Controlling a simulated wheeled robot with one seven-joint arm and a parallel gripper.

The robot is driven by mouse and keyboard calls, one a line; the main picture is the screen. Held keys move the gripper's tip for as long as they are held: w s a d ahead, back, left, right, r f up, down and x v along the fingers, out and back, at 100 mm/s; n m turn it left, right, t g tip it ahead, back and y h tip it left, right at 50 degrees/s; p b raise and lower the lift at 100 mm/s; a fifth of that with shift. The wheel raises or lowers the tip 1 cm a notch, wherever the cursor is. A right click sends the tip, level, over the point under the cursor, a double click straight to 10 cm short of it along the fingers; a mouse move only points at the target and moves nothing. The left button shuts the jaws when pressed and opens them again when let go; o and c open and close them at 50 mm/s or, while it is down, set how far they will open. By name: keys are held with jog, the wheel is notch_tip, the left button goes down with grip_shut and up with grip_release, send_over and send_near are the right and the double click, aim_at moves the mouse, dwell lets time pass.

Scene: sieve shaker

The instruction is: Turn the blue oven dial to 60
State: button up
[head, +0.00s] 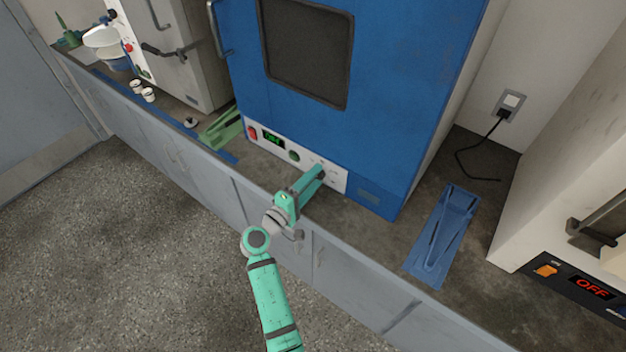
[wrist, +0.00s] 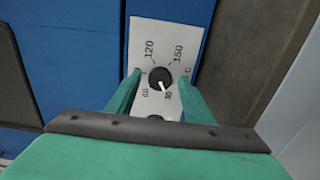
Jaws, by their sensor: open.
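The blue oven (head: 390,70) stands on the counter with a white control panel (head: 262,135) low on its front. In the wrist view its dial (wrist: 157,75) is a dark round knob on the white panel (wrist: 143,35). Its white pointer points down and slightly right, towards a partly readable mark that looks like 30. The marks 120 and 150 show above it; a mark at lower left looks like 60. My gripper (wrist: 159,79) is open, with one finger on each side of the dial; contact cannot be told. In the head view my gripper (head: 316,178) largely hides the dial.
A green digital display (head: 272,138), a red switch (head: 252,132) and a green button (head: 294,156) sit left on the panel. A blue tray-like holder (head: 442,235) lies right of the oven. Another appliance reading OFF (head: 590,287) stands at far right.

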jog(key=shift+c, duration=0.3)
jog(key=c, duration=1)
jog(key=shift+m, duration=0.4)
jog(key=m, duration=0.5)
jog(key=shift+m, duration=0.3)
jog(key=m, duration=0.5)
jog(key=shift+w+m, duration=0.1)
jog(key=shift+m, duration=0.2)
jog(key=o, duration=1.1)
jog(key=shift+a, duration=0.1)
jog(key=shift+c, duration=0.2)
